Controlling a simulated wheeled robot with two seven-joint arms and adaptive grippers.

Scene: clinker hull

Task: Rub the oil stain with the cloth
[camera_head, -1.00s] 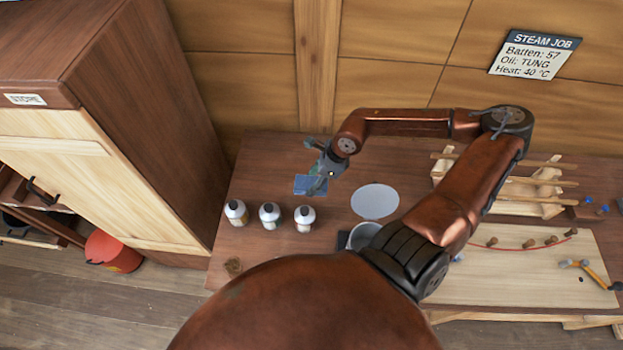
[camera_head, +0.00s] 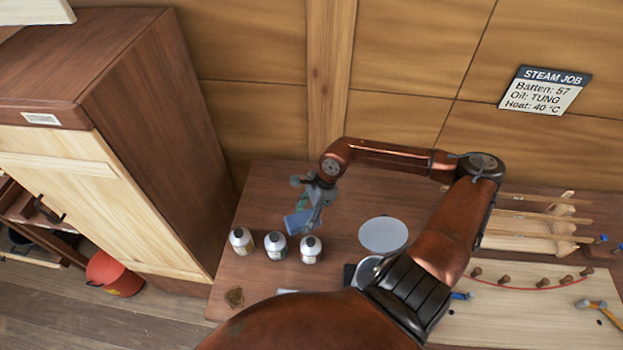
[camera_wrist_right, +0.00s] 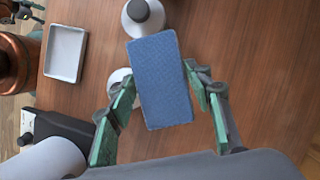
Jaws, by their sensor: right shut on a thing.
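The blue cloth (camera_head: 298,221) is a stiff-looking rectangular pad. My right gripper (camera_head: 308,205) is shut on it and holds it tilted, seemingly above the bench behind the bottles. In the right wrist view the cloth (camera_wrist_right: 160,80) lies between the two green-padded fingers of the right gripper (camera_wrist_right: 162,98). The oil stain (camera_head: 234,297) is a small brown patch near the bench's front left corner, left of and nearer than the cloth. It is not seen in the wrist view. My left gripper may show partly at the wrist view's top left corner; its jaws are unclear.
Three white bottles with grey caps (camera_head: 275,245) stand between the cloth and the stain. A round grey disc (camera_head: 383,235) lies to the right. A shallow white tray (camera_wrist_right: 65,53) shows in the wrist view. The tall cabinet (camera_head: 150,130) stands left of the bench.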

